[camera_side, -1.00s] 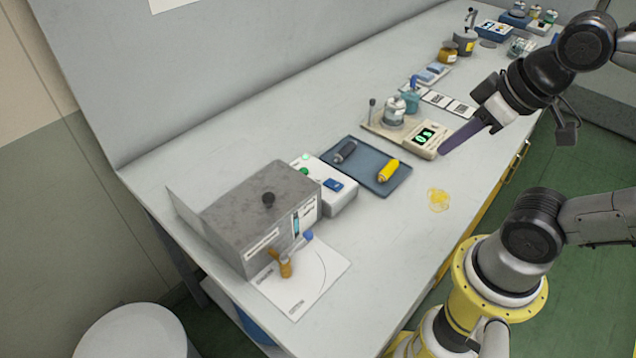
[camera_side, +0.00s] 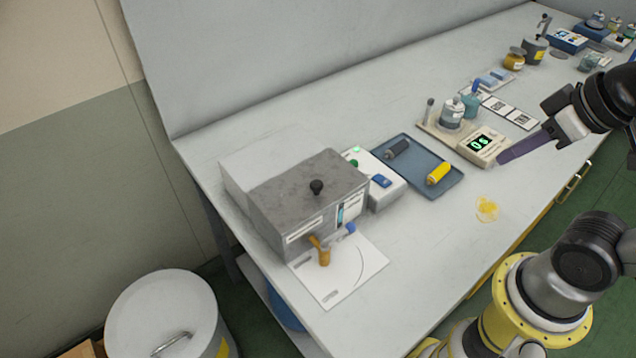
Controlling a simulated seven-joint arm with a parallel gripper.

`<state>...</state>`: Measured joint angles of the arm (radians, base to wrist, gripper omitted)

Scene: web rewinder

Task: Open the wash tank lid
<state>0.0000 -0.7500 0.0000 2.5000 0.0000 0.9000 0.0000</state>
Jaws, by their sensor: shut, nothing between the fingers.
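The wash tank (camera_side: 268,217) is a grey metal box near the left end of the bench. Its mottled grey lid (camera_side: 290,190) lies flat on top, closed, with a black knob (camera_side: 316,187) standing on it. My gripper (camera_side: 500,161) has long purple fingers, shut with nothing held. It is at the right, above the bench beside the scale, well away from the tank. The tank's front has a label and a blue level gauge (camera_side: 341,216).
A white box with a blue switch (camera_side: 381,181) stands right of the tank, beside a blue tray (camera_side: 420,152) with a black and a yellow cylinder. A scale (camera_side: 478,143) is behind. A brass tap (camera_side: 323,250) stands before the tank. A yellow smear (camera_side: 487,208) marks the bench.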

